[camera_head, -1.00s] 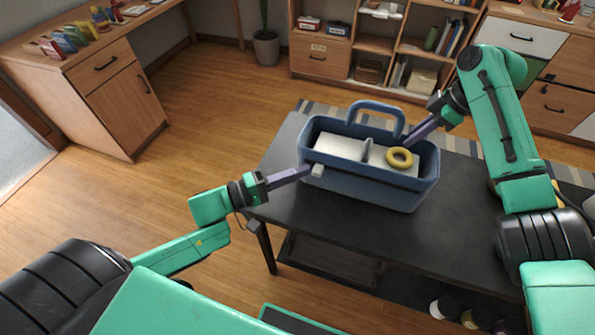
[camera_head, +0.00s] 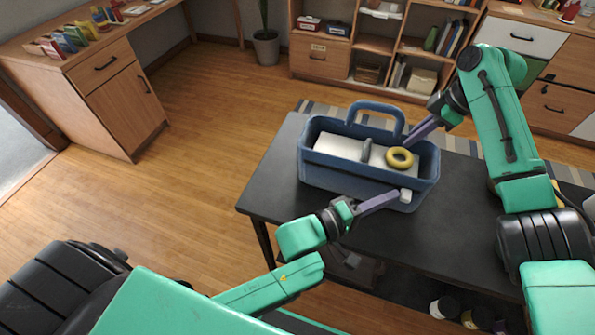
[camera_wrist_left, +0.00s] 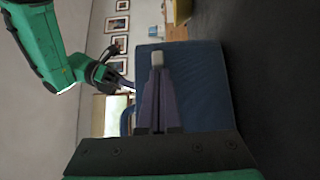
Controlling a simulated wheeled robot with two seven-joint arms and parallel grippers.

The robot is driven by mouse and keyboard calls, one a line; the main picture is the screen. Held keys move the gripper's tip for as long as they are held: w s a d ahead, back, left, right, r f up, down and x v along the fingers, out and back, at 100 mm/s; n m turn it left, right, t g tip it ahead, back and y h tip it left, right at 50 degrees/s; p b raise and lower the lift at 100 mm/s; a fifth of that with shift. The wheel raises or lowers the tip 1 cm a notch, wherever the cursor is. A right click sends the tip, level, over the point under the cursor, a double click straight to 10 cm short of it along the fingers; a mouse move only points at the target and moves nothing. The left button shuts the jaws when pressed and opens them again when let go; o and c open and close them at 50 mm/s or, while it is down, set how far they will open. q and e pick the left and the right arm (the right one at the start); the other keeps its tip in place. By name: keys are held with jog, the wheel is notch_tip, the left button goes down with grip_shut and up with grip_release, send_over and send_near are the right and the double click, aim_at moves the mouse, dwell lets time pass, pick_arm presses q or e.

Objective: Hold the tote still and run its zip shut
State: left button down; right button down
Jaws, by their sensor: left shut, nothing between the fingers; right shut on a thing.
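The blue tote (camera_head: 330,178), with an upright loop handle, stands on the dark table and looks open on top. Pale panels, a grey upright piece and a yellow ring (camera_head: 399,157) show inside it. I cannot make out a zip or its pull. My left gripper (camera_head: 404,195) is shut and empty, its pale tips in front of the tote's near right side; whether they touch cannot be told. The left wrist view shows these tips (camera_wrist_left: 158,60) against the blue wall (camera_wrist_left: 205,90). My right gripper (camera_head: 412,136) is shut at the tote's far right rim, apparently on it.
The dark table (camera_head: 278,195) has bare top to the left of the tote and to its right. Open shelves (camera_head: 375,50) stand behind, and a wooden desk (camera_head: 110,75) stands at the far left. Small jars (camera_head: 445,307) sit low under the table's front.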

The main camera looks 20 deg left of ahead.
pick_arm(q)
jog(key=shift+d+r, duration=0.1)
jog(key=shift+d, duration=1)
jog(key=shift+a, duration=0.15)
pick_arm(e)
jog(key=shift+a, duration=0.1)
jog(key=shift+r, duration=0.15)
pick_arm(q)
jog(key=w+a+v, duration=0.2)
jog(key=v, duration=1)
jog(key=shift+s+a, duration=0.25)
pick_arm(e)
jog(key=c, duration=0.9)
grip_release()
